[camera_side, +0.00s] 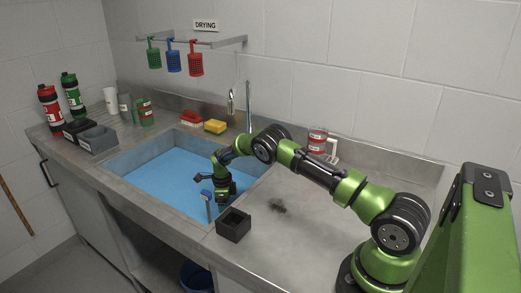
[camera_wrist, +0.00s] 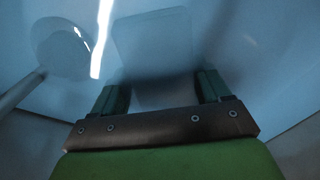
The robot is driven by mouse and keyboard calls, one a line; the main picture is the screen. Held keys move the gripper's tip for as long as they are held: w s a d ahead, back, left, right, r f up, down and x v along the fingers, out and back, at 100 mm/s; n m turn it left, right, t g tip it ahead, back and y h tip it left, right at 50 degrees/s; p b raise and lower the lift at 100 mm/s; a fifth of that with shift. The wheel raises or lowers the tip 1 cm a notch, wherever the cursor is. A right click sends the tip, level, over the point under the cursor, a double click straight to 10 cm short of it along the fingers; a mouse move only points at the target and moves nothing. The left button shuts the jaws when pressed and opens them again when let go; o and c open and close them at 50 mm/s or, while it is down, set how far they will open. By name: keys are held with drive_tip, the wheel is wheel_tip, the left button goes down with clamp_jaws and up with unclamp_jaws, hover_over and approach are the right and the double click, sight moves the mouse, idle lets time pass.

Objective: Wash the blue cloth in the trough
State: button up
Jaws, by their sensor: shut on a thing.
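The trough (camera_side: 117,164) is a sink set in the metal counter, filled with bright blue water (camera_side: 165,180). My gripper (camera_side: 224,196) points down into the trough near its front right side, with its fingertips low at or under the water. In the wrist view my gripper (camera_wrist: 163,92) has its two green fingers on either side of a flat, pale blue-grey sheet with rounded corners, which I take for the blue cloth (camera_wrist: 155,42). The sheet reaches out beyond the fingers. In the side view the cloth is not clearly visible.
A black open box (camera_side: 234,224) sits on the counter to the right. A tap (camera_side: 248,105), yellow sponge (camera_side: 215,126) and red brush (camera_side: 191,118) are behind.

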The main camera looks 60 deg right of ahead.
idle(0.3)
drive_tip(key=shift+w, duration=0.55)
drive_tip(key=shift+r, duration=0.3)
wheel_tip(320, 180, up, 18)
idle(1.6)
